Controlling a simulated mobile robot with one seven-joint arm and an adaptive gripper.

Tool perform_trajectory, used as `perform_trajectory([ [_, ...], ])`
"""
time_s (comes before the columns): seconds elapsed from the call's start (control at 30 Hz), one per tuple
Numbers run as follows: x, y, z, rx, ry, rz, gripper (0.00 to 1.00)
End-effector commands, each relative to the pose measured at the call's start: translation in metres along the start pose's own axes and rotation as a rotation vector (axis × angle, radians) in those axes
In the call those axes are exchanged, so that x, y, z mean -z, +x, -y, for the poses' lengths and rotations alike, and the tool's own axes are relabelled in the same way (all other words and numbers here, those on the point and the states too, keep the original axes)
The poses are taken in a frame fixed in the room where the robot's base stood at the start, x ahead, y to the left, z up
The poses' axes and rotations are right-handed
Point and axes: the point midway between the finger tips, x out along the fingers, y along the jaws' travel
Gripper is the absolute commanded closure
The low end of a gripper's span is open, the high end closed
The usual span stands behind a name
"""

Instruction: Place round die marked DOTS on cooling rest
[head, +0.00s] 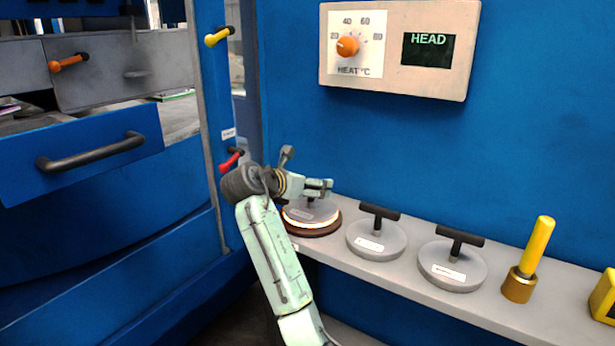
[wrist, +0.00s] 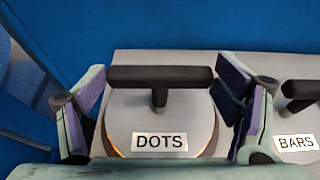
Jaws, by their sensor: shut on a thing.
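The round grey die marked DOTS (wrist: 130,112) shows in the wrist view with its black T-handle and white label. In the head view this die (head: 318,213) sits on a dark brown round base (head: 330,228) with a glowing orange ring beneath it. My gripper (wrist: 162,85) is shut on the die's handle, one finger at each end of the bar. In the head view my gripper (head: 320,188) covers most of the handle. I cannot tell which thing is the cooling rest.
On the grey shelf (head: 345,256), the die marked BARS (head: 395,240) and another grey die (head: 470,272) stand to the right. Beyond them are a yellow-handled brass tool (head: 519,285) and a yellow block (head: 601,300). A HEAT dial panel (head: 400,84) is on the blue wall.

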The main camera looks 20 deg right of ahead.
Motion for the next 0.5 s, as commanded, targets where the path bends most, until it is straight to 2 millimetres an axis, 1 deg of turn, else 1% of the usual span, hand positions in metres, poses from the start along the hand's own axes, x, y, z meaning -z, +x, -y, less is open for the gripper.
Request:
perform_trajectory([
  [0.03, -0.0043, -0.0018, 0.0002, -0.002, 0.003, 0.01, 0.78],
  [0.3, -0.001, -0.0004, 0.0002, -0.001, 0.002, 0.009, 0.78],
  [0.33, 0.0031, 0.0013, 0.0, 0.0, -0.001, 0.0, 0.16],
  [0.5, 0.0028, 0.0012, 0.0001, 0.001, 0.0, 0.0, 0.04],
])
